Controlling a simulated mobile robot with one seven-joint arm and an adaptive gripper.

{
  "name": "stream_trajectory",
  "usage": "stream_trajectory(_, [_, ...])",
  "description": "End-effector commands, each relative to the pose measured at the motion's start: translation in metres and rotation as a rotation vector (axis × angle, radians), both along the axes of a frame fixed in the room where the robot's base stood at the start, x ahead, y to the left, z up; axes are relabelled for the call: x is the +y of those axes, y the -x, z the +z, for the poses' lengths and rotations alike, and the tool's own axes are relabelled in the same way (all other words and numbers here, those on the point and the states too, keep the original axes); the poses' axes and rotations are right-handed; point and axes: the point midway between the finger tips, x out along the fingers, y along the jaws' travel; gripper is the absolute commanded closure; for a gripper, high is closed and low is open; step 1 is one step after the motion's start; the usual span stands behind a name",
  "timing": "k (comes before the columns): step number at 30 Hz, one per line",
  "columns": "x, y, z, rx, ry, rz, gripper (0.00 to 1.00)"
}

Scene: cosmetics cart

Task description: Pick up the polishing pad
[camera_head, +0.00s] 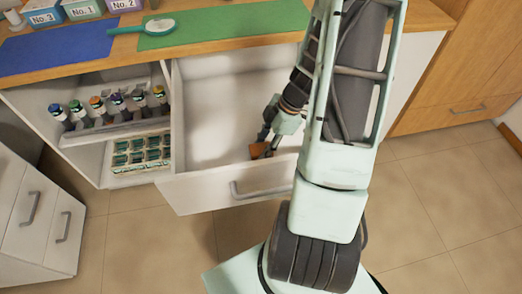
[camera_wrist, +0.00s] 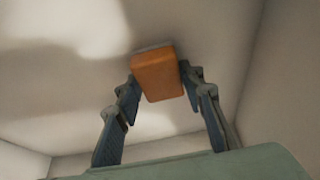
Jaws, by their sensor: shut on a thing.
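The polishing pad is an orange-brown block (camera_wrist: 156,76) with a thin grey layer along its far edge in the wrist view. My gripper (camera_wrist: 158,84) has a finger on each side of the pad and is shut on it. In the head view the pad (camera_head: 259,149) shows small inside the open white drawer (camera_head: 215,75), near its front wall. My gripper (camera_head: 268,139) reaches down into the drawer there, and my arm hides the drawer's right part. I cannot tell whether the pad touches the drawer floor.
On the wooden counter (camera_head: 235,45) lie a blue mat (camera_head: 55,48), a green mat (camera_head: 210,27) and a teal-handled round tool (camera_head: 158,27).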

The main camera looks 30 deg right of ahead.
Motion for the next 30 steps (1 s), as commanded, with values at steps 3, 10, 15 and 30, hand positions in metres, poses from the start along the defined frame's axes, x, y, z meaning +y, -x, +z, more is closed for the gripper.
stream_trajectory(3, [0.0, 0.0, 0.0, 0.0, 0.0, 0.0, 0.89])
stream_trajectory(10, [0.0, 0.0, 0.001, -0.001, 0.0, 0.0, 0.89])
stream_trajectory(15, [-0.001, -0.001, 0.017, -0.003, 0.002, 0.002, 0.89])
stream_trajectory(30, [-0.001, -0.001, 0.095, -0.002, 0.002, 0.0, 0.89])
